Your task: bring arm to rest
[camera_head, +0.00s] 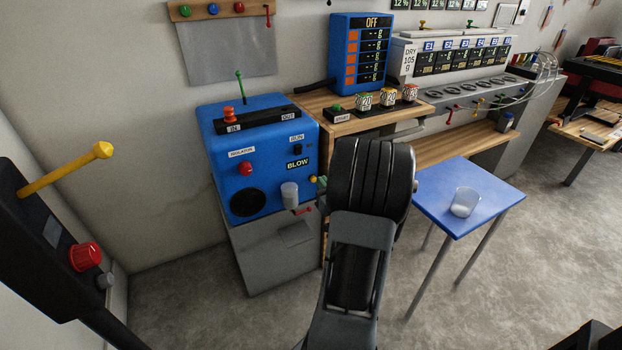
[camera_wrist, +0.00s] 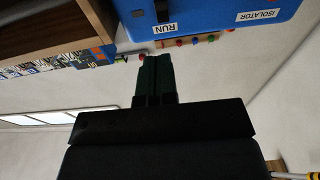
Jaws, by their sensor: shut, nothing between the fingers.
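My gripper (camera_wrist: 154,78) shows in the wrist view as two dark green fingers side by side, shut and empty, with nothing at their tips. The wrist picture is upside down. In the head view my black arm stands folded in the middle, and its gripper cannot be made out there. The blue machine (camera_head: 262,170) with BLOW, RUN and ISOLATOR labels stands left of the arm. Its blue front also shows at the top of the wrist view (camera_wrist: 215,14), beyond the fingers.
A wooden bench (camera_head: 340,126) with a blue display unit (camera_head: 358,52) reading OFF stands behind the arm. A small blue table (camera_head: 437,202) bears a clear cup (camera_head: 464,203) at the right. A dark panel (camera_head: 50,240) with a yellow lever is at the left. Grey floor shows lower right.

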